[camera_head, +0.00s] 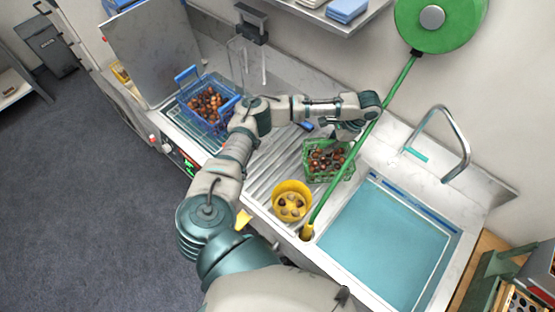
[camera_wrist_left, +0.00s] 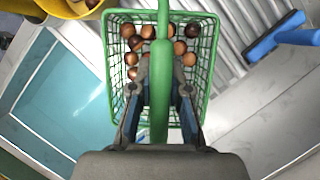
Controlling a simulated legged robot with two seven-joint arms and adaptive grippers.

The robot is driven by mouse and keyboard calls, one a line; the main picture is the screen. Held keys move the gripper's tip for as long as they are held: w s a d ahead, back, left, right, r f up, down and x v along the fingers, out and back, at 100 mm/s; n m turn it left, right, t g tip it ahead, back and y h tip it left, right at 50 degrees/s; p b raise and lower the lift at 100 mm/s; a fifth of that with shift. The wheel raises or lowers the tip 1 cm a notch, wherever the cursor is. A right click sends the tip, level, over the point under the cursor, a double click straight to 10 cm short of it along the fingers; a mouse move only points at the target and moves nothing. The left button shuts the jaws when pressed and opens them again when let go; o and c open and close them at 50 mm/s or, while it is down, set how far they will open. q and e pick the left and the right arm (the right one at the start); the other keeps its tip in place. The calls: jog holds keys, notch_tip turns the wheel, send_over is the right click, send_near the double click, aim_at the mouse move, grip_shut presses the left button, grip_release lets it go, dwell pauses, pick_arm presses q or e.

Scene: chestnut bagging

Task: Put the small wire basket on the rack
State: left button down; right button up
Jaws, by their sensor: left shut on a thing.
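A small green wire basket (camera_head: 318,174) holding several brown chestnuts is over the ridged metal drainboard (camera_head: 262,183), beside the sink. My left gripper (camera_head: 343,137) is above it in the head view. In the left wrist view, the fingers of my left gripper (camera_wrist_left: 160,92) are shut on the green handle that crosses the basket (camera_wrist_left: 206,65). I cannot tell whether the basket's bottom touches the drainboard. A larger blue wire basket (camera_head: 188,97) with chestnuts stands to the left. I cannot tell which surface is the rack. My right gripper is not in view.
A yellow bowl (camera_head: 279,211) with chestnuts stands close in front of the green basket. The sink (camera_head: 385,245) with blue-green water and a curved tap (camera_head: 455,135) lies to the right. A green hose (camera_head: 354,150) hangs from a reel (camera_head: 460,22). A blue-handled tool (camera_wrist_left: 275,37) lies on the drainboard.

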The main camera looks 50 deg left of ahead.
pick_arm(q)
jog(key=a+r+m+t+y+p, duration=0.2)
jog(key=a+r+m+t+p, duration=0.3)
jog(key=a+m, duration=0.55)
notch_tip(320, 180, down, 9)
jog(key=a+n+g, duration=0.1)
jog(key=g, duration=0.1)
jog(key=shift+a+f, duration=0.15)
jog(key=shift+a, duration=0.2)
jog(key=c, duration=1.1)
grip_release()
jog(key=shift+s+a+f+n, duration=0.1)
jog(key=shift+a+n, duration=0.1)
jog(key=shift+n, duration=0.05)
jog(key=shift+c, duration=0.2)
jog(key=v, duration=1.2)
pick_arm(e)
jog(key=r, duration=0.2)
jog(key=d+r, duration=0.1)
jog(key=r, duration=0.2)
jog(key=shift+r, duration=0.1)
